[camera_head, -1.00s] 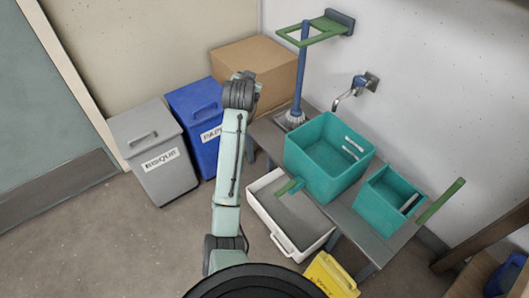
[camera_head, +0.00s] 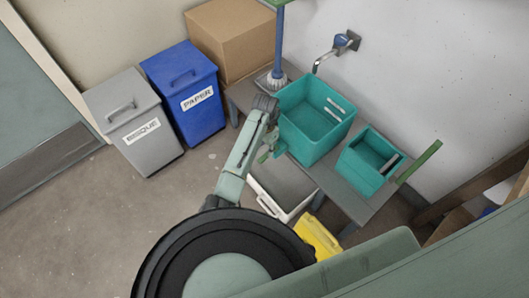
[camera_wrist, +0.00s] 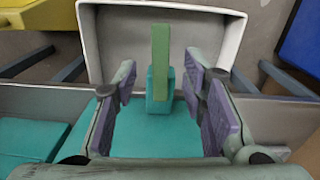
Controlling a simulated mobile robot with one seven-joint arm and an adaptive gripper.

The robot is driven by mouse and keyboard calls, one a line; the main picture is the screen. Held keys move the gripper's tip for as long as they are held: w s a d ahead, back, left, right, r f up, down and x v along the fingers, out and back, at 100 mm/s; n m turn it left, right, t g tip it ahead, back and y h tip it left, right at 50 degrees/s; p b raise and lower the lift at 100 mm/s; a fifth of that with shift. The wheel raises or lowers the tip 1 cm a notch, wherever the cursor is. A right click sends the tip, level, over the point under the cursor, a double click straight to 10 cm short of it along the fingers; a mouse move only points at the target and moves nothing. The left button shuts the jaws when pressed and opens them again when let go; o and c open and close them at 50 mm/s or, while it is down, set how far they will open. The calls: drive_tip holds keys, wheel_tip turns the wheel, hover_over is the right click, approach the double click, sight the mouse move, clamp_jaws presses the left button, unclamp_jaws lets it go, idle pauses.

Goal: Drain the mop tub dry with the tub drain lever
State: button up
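The mop tub is the larger teal tub (camera_head: 318,128) on the grey bench; I cannot tell whether liquid lies in it. At its front a short teal spout carries the green drain lever (camera_wrist: 160,50), which points out over a white basin (camera_wrist: 230,35) in the wrist view. My gripper (camera_wrist: 160,80) is open, its purple-padded fingers on either side of the lever and spout, with visible gaps on both sides. In the head view my arm partly hides the tub's front and the lever.
A smaller teal tub (camera_head: 362,168) with a green handle stands to the right on the bench. A wall tap (camera_head: 340,45) is behind, and a mop (camera_head: 277,60) stands left of it. A yellow bucket (camera_head: 316,238), blue bin (camera_head: 190,95) and grey bin (camera_head: 130,118) stand on the floor.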

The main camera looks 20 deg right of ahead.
sight(265, 156)
wheel_tip(265, 156, down, 5)
drive_tip(key=shift+r, duration=0.1)
idle(0.3)
clamp_jaws()
idle(0.4)
idle(0.3)
